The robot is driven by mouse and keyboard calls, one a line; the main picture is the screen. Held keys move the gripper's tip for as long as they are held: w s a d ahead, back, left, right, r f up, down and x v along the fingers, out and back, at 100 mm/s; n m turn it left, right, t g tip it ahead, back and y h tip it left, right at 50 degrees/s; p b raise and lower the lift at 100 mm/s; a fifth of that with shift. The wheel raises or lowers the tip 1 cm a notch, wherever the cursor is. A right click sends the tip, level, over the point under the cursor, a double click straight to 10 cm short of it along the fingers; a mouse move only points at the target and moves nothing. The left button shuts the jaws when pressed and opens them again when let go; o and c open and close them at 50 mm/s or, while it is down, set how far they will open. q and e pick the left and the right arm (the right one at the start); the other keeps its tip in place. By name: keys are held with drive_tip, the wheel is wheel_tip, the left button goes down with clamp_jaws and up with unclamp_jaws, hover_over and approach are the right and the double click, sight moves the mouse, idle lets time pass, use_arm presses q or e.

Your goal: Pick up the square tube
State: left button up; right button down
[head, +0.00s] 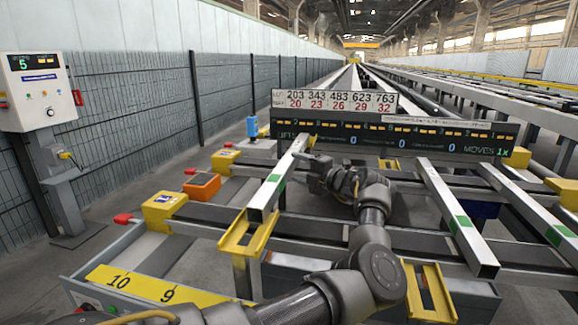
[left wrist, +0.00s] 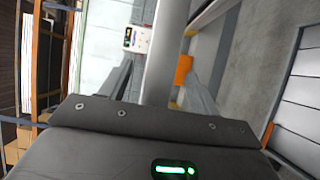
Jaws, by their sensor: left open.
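A grey square tube (head: 273,183) with a green band lies lengthwise across the dark rails, its near end over a yellow bracket. Two more such tubes, a middle one (head: 456,215) and a right one (head: 540,215), lie further right. My left gripper (head: 309,171) is open just right of the left tube's far half, its jaws turned towards it. I cannot tell whether they touch. In the left wrist view a grey tube (left wrist: 165,55) runs up from behind the dark gripper body, which hides its lower part. My right gripper is not in view.
A sign board (head: 395,138) stands across the back. Yellow brackets (head: 245,235) and an orange box (head: 201,186) are around the rails. A control box (head: 38,90) on a post stands left, before a mesh fence (head: 130,110).

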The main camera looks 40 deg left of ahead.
sight(293, 165)
use_arm(q)
drive_tip(key=shift+w+a, duration=0.15)
drive_tip(key=shift+a, duration=2.45)
clamp_jaws()
